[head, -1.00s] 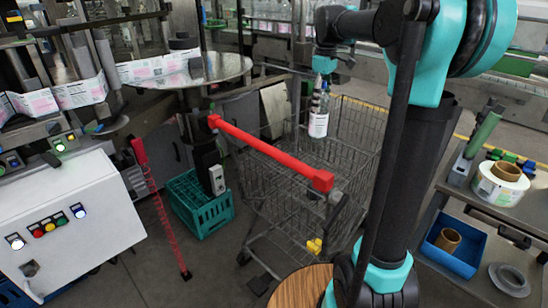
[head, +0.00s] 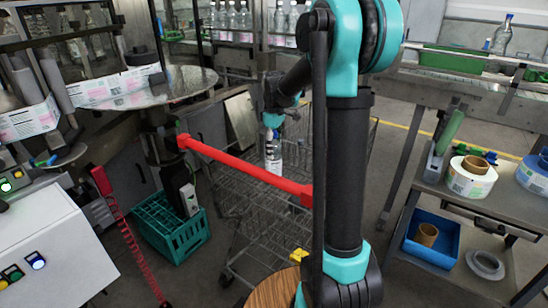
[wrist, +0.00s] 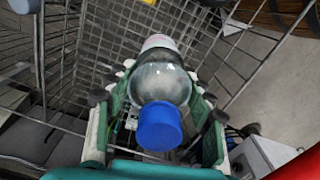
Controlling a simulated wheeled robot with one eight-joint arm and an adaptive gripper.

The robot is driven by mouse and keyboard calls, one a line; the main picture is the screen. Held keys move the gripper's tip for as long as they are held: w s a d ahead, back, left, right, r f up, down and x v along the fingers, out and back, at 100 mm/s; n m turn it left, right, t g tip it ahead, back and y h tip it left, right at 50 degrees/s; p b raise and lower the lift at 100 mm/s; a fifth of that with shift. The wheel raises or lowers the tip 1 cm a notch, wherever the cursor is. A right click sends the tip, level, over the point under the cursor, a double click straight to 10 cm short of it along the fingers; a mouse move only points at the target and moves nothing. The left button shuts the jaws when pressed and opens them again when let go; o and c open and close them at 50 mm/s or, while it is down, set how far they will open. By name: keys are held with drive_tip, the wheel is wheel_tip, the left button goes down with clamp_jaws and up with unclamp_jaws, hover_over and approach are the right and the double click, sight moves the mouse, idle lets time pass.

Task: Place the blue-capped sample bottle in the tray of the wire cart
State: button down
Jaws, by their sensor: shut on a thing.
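The sample bottle is clear with a white label (head: 273,160) and hangs upright below my gripper (head: 272,122) in the head view. In the wrist view, its blue cap (wrist: 159,126) faces the camera, and the fingers of my gripper (wrist: 158,90) close around the bottle's body from both sides. The wire cart (head: 248,215) has a red handle (head: 245,170). In the head view the bottle shows just beyond the handle, over the basket. Wire mesh (wrist: 105,40) shows beneath the bottle in the wrist view. I cannot tell the bottle's height above the wire. My arm hides the cart's right side.
A green crate (head: 170,240) stands on the floor left of the cart. A bench with label reels (head: 470,180) and a blue bin (head: 432,240) is at right.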

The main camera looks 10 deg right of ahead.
drive_tip(key=shift+f, duration=1.9)
drive_tip(key=c, duration=0.6)
unclamp_jaws()
drive_tip(key=shift+f, duration=0.1)
wheel_tip(320, 180, up, 12)
drive_tip(key=shift+r, duration=0.15)
